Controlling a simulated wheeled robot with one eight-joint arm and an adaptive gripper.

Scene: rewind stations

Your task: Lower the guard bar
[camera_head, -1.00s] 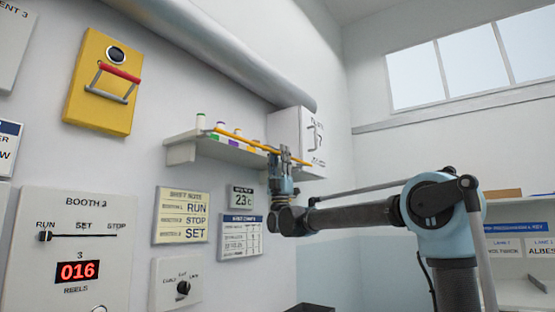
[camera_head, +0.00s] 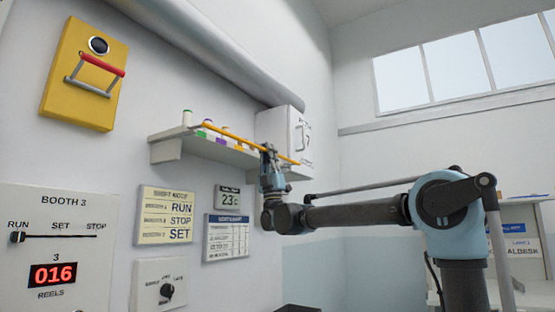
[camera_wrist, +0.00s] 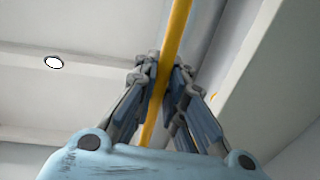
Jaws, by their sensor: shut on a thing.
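The guard bar is a thin yellow-orange bar (camera_head: 228,134) that runs along the front of the wall shelf (camera_head: 167,150). In the head view it slants down to the right, in front of the items on the shelf. My gripper (camera_head: 268,151) is shut on it toward its right part. In the wrist view the bar (camera_wrist: 176,35) passes between the closed fingers of my gripper (camera_wrist: 163,75). The fingers hide part of the bar.
Small spools (camera_head: 187,117) stand on the shelf. A white cabinet (camera_head: 272,126) is at its right end, close to my gripper. A large pipe (camera_head: 215,50) runs above. A yellow box (camera_head: 65,95) with a red handle and a Booth 3 panel (camera_head: 110,262) are on the wall at left.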

